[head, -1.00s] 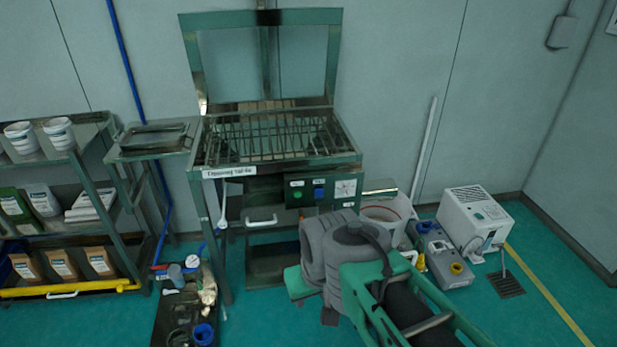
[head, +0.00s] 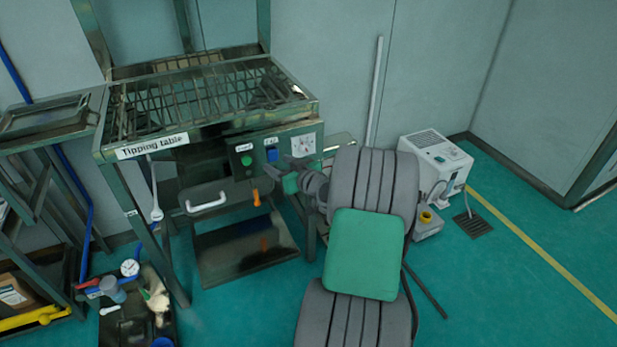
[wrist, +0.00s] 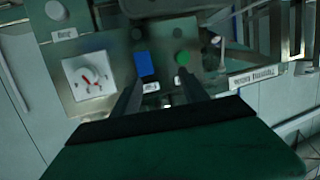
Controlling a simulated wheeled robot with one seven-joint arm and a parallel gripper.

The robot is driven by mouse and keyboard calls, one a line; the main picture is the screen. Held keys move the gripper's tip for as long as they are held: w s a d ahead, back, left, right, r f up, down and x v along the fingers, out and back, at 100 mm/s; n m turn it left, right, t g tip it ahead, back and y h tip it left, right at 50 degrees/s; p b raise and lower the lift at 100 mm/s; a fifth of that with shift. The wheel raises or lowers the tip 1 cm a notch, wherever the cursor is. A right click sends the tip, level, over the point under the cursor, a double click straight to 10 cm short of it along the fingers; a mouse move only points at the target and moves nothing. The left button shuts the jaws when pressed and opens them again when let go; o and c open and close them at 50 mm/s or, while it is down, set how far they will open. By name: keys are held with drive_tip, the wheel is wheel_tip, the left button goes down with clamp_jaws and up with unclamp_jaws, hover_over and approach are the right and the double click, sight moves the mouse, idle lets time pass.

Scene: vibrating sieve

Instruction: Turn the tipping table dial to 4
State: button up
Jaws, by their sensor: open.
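The tipping table (head: 112,148) stands at the left of the head view, with a dark control panel on its front. The dial (head: 303,145) is a white square plate at the panel's right end. In the wrist view the dial (wrist: 91,80) is at the left, with a red mark on its knob; its numbers are too small to read. My gripper (wrist: 160,92) is open and empty, its two fingers pointing at the panel below the blue and green buttons in that picture. The dial lies left of both fingers, apart from them. In the head view my arm partly hides the gripper.
A green button (head: 247,160) and a blue button (head: 272,155) sit left of the dial. A white handle (head: 207,203) and an orange piece (head: 256,197) are below the panel.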

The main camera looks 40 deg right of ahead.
sight(308, 150)
drive_tip(key=s+d+f+m+t+h+b, duration=0.1)
drive_tip(key=s+d+f+m+t+h, duration=0.25)
drive_tip(key=d, duration=0.75)
drive_tip(key=shift+n+g+h, duration=0.25)
drive_tip(key=shift+g+h, duration=0.2)
drive_tip(key=shift+g, duration=0.2)
drive_tip(key=x, duration=0.6)
drive_tip(key=shift+s+d+r, duration=0.1)
drive_tip(key=shift+d, duration=0.05)
drive_tip(key=shift+c, duration=0.3)
clamp_jaws()
